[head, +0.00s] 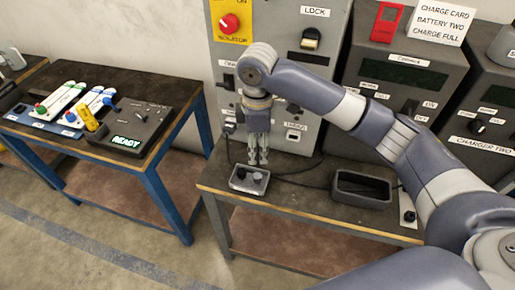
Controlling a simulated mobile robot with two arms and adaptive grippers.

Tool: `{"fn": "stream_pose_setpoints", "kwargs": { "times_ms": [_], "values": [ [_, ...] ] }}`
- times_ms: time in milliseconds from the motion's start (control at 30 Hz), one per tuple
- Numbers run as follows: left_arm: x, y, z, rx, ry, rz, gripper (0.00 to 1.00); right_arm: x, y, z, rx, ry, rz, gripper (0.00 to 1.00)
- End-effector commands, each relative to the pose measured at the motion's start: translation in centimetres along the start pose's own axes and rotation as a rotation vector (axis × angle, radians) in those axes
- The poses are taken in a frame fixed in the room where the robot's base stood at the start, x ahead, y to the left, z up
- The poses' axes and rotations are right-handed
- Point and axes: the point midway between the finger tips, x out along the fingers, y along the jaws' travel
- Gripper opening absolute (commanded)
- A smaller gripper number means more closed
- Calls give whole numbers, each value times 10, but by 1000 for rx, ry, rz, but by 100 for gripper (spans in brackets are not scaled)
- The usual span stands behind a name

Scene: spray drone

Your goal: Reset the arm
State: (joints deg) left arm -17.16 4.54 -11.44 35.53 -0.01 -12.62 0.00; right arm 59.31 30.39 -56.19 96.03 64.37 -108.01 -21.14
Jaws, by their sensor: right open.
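My right arm (348,108) reaches in from the right, bends at the elbow and points its gripper (258,160) straight down. The box sits near the front left of the dark-topped table (306,206). The fingers overlap the box's back edge in the picture, so I cannot tell whether they touch it. My left gripper does not show.
An open dark tray (362,203) stands to the right on the same table, with cables behind. A panel (226,52) with a red isolator knob and chargers (400,68) stand behind. A blue-legged table (176,203) at left holds a console (128,141) reading READY.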

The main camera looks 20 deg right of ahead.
Motion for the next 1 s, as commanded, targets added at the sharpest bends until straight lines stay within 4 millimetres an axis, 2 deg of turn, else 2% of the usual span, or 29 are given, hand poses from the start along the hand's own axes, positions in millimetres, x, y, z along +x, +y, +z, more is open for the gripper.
{"fn": "stream_pose_setpoints", "kwargs": {
  "times_ms": [300, 433, 567, 767, 867, 1000],
  "values": [
    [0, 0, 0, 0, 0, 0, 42, 1, 0, 0, -1, 1, -1, 43],
    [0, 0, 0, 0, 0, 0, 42, 12, -9, -7, -2, 18, -3, 43],
    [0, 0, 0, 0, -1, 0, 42, 37, -33, -23, 12, 73, -6, 43],
    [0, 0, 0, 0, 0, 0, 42, 76, -79, -48, 105, 207, 0, 43],
    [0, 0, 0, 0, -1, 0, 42, 90, -99, -54, 181, 269, 3, 43],
    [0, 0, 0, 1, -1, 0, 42, 105, -124, -51, 316, 341, 11, 43]
  ]
}}
